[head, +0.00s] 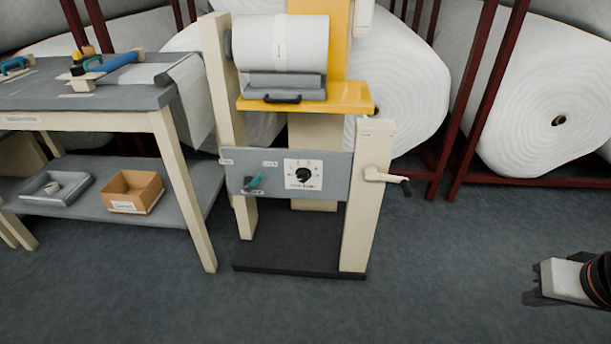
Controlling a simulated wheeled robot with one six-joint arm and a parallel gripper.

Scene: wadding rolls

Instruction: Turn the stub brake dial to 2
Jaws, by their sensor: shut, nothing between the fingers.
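The brake dial (303,174) is a small black knob on a white square plate (304,187) with marks around it. The plate sits on the grey front panel (340,170) of the cream and yellow roll stand. The marks are too small to read, so I cannot tell the dial's setting. My gripper (532,285) is at the lower right edge, over the open floor, well to the right of the stand and apart from the dial. It is shut and empty.
A teal lever (256,182) sits left of the dial on the same panel. A crank handle (388,178) juts out from the stand's right post. A yellow shelf (340,97) overhangs above. A workbench (90,97) stands left. The floor between my gripper and the stand is clear.

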